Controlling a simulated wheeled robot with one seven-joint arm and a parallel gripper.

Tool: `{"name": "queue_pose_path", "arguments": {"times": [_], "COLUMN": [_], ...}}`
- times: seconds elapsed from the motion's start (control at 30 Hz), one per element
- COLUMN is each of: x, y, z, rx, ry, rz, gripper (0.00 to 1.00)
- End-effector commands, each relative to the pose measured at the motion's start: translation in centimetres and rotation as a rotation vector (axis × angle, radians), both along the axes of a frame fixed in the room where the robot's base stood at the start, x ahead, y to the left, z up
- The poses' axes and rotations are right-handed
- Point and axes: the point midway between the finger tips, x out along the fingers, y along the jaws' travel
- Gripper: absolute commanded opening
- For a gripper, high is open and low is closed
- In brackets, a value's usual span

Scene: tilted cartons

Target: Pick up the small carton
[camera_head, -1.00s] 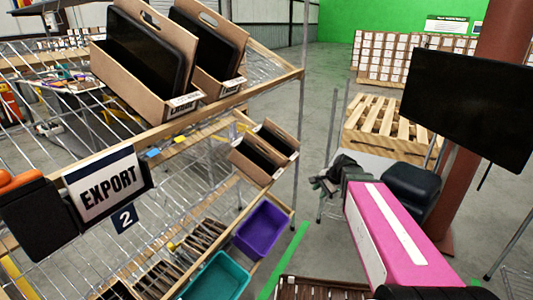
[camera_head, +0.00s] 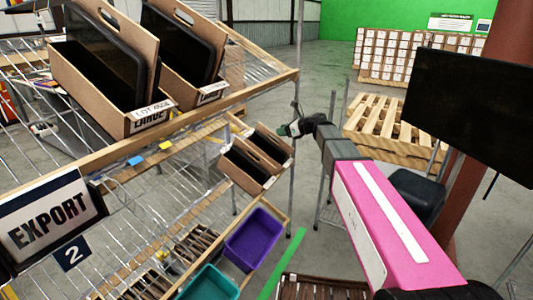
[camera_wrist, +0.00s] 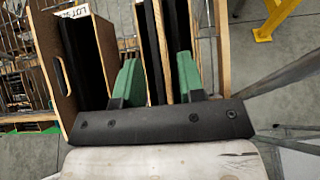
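Two small tilted brown cartons with dark contents sit side by side on the middle shelf: the left small carton (camera_head: 247,165) and the right small carton (camera_head: 273,144). My gripper (camera_head: 284,130) is beside the upper right of the right carton in the head view. In the wrist view my gripper (camera_wrist: 158,80) has its two green fingers apart, so it is open. Brown panels and dark contents (camera_wrist: 152,50) show between and beyond the fingers. I cannot tell whether the fingers touch a carton, or how deep they reach.
Two large cartons (camera_head: 138,122) with black contents stand on the upper shelf. A purple bin (camera_head: 254,238) and a teal bin (camera_head: 210,285) are below. A shelf post (camera_head: 295,200) stands close to my gripper. A wooden pallet (camera_head: 395,125) and a dark monitor (camera_head: 470,105) are at right.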

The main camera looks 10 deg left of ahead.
Motion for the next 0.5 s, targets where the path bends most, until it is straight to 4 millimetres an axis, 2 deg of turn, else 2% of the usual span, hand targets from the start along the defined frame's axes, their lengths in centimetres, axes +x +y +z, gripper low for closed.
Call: {"name": "queue_pose_path", "arguments": {"times": [0.03, 0.27, 0.5], "x": [0.4, 0.8, 2.1], "y": [0.6, 1.9, 4.7], "z": [-0.3, -0.8, -1.9], "rx": [0.0, -0.002, -0.002], "ry": [-0.001, -0.001, -0.001], "rz": [0.0, 0.001, 0.002], "gripper": [0.36, 0.36, 0.36]}}
